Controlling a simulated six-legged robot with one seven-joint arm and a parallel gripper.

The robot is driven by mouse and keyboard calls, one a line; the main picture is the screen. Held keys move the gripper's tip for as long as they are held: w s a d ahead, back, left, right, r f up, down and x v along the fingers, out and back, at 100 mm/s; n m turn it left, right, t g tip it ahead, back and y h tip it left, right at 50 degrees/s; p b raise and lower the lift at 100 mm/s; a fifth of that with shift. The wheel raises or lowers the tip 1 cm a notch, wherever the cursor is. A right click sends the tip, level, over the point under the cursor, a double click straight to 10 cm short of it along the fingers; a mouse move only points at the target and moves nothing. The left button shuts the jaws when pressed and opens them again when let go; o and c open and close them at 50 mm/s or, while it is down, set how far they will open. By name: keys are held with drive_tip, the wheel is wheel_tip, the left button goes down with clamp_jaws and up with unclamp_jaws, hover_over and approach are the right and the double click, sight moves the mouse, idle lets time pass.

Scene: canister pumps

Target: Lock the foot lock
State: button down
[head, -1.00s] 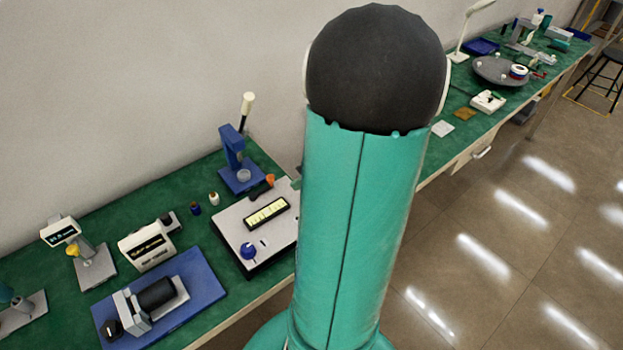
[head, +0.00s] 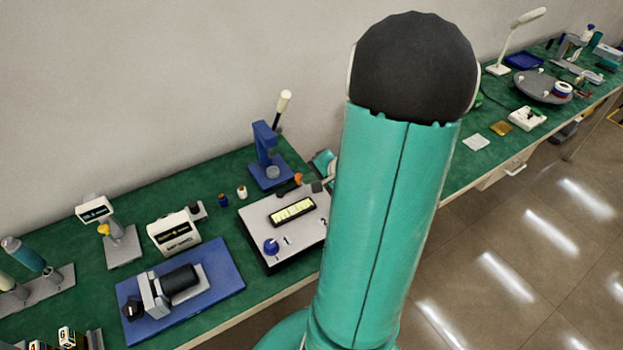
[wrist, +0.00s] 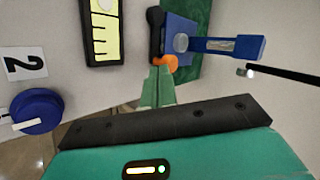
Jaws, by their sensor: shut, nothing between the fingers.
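A black lever with an orange end sits at the back edge of a grey panel box (head: 262,218); no label shows whether this is the foot lock. The black lever (head: 287,189) and its orange end (head: 298,177) also show in the wrist view, the lever (wrist: 155,30) upright and the orange end (wrist: 157,62) below it. My gripper (wrist: 158,74) is shut and empty, its green fingertips just at the orange end; I cannot tell whether they touch. In the head view my gripper (head: 326,183) shows beside the box's back right, partly behind my arm.
The panel carries a yellow-scaled gauge (head: 293,211) and a blue knob (head: 271,247). A blue press (head: 268,160) with a raised white-tipped handle stands just behind it. A motor on a blue plate (head: 178,288) and a white meter (head: 173,232) stand left. Bare floor lies right.

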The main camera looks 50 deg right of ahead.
drive_tip(key=w+d+n+y, duration=0.1)
drive_tip(key=n, duration=0.1)
drive_tip(key=w+n+g+y, duration=0.1)
drive_tip(key=y, duration=0.1)
drive_tip(key=shift+w+d+n, duration=0.25)
drive_tip(key=shift+d+n, duration=0.1)
drive_tip(key=shift+n, duration=0.05)
drive_tip(key=shift+w+a+n+g+y, duration=0.2)
drive_tip(key=shift+w+n+g+y, duration=0.65)
drive_tip(key=shift+w+n+g, duration=0.9)
drive_tip(key=shift+w+a+n+g+y, duration=0.25)
drive_tip(key=shift+w+n+g+y, duration=0.75)
drive_tip(key=shift+n, duration=1.3)
drive_tip(key=shift+w+a+n+g+y, duration=0.2)
drive_tip(key=shift+w+n+g+y, duration=0.55)
drive_tip(key=shift+w+n+g, duration=0.95)
drive_tip(key=shift+s+n+t, duration=0.15)
drive_tip(key=shift+n+t, duration=0.3)
drive_tip(key=v, duration=1.4)
drive_tip(key=shift+s+f, duration=0.1)
drive_tip(key=shift+s, duration=0.1)
